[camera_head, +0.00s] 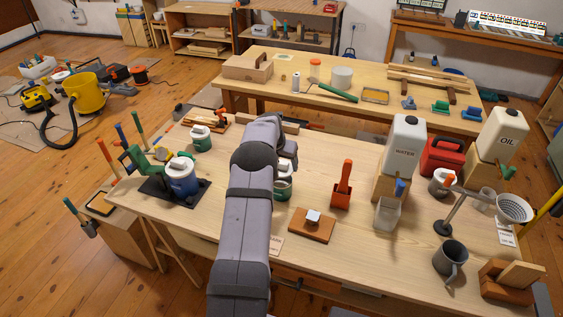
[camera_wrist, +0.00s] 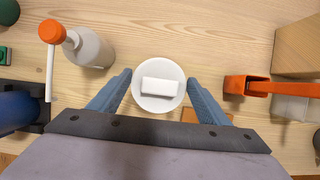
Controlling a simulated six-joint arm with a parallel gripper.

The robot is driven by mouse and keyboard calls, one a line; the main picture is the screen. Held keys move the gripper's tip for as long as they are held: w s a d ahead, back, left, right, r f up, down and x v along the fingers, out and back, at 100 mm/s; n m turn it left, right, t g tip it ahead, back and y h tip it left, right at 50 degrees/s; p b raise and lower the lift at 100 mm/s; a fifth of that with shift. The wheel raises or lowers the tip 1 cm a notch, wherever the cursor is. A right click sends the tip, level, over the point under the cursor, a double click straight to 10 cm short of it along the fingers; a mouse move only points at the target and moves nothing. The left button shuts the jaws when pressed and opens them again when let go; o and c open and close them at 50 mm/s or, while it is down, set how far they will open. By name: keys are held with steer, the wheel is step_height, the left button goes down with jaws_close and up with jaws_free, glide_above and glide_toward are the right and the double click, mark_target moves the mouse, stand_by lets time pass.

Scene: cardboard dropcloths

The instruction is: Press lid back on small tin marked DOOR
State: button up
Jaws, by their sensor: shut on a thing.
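A small green tin (camera_head: 283,190) stands on the bench, partly hidden behind my arm; no lettering is readable on it. My gripper (camera_wrist: 159,78) is over this spot, its blue fingers on opposite sides of a round white lid (camera_wrist: 146,101) with a raised white bar. The fingers are shut on the lid at its edges. The lid hides what is under it, so I cannot tell whether it is seated or held just above the tin. My arm hides the fingertips in the head view.
A similar green tin with a white top (camera_head: 201,143) stands at back left. A blue tin (camera_head: 184,180) stands on a dark mat at left. To the right are an orange tool (camera_head: 342,187) and a wooden board (camera_head: 311,229). An orange-topped bottle (camera_wrist: 94,48) shows in the wrist view.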

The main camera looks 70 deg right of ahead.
steer(key=shift+f+b, duration=1.15)
steer(key=shift+f, duration=0.95)
steer(key=shift+f, duration=0.15)
stand_by(0.7)
steer(key=o, duration=1.3)
steer(key=shift+r+p, duration=2.3)
steer(key=shift+r, duration=1.2)
jaws_close()
